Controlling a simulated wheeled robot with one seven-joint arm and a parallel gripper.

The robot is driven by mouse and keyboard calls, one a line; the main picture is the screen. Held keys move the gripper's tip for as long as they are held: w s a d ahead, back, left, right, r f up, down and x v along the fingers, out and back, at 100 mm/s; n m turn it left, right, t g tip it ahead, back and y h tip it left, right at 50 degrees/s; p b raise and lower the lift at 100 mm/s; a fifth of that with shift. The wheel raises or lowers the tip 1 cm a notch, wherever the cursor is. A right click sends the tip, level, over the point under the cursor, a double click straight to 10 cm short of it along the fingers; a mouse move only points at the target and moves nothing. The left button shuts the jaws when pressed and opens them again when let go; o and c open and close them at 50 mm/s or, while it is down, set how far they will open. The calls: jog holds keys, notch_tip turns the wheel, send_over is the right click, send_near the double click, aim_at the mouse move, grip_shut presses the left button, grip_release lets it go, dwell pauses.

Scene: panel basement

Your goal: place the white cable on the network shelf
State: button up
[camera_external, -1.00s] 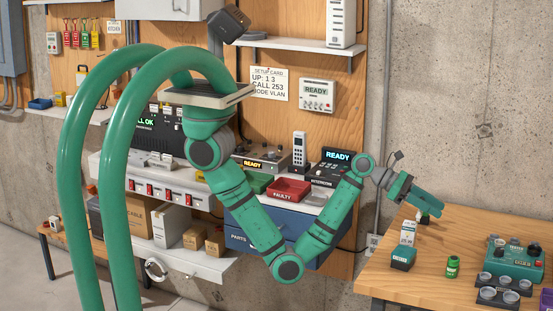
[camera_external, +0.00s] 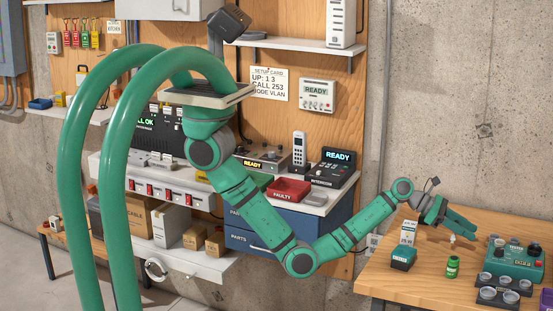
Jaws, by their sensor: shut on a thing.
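My gripper (camera_external: 468,226) is over the wooden bench at the right, fingers pointing right and slightly down. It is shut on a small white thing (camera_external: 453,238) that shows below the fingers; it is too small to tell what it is. A white ring-shaped coil (camera_external: 156,269), perhaps the white cable, is at the front of the low white shelf, well away from my gripper. A white wall shelf (camera_external: 300,45) at the top bears a tall white device (camera_external: 341,22); I cannot tell whether this is the network shelf.
On the wooden bench (camera_external: 390,284) stand a white carton (camera_external: 408,231), a teal box (camera_external: 402,257), a green jar (camera_external: 452,266) and a teal device (camera_external: 515,260) near several round cups. A red tray (camera_external: 288,189) lies on the white counter. The bench's front left is clear.

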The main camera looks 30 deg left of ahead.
jog(key=f, duration=0.1)
jog(key=d+f, duration=0.1)
jog(key=f, duration=0.1)
jog(key=shift+w+f, duration=0.2)
jog(key=shift+f, duration=0.3)
jog(key=shift+f, duration=0.25)
jog(key=o, duration=1.1)
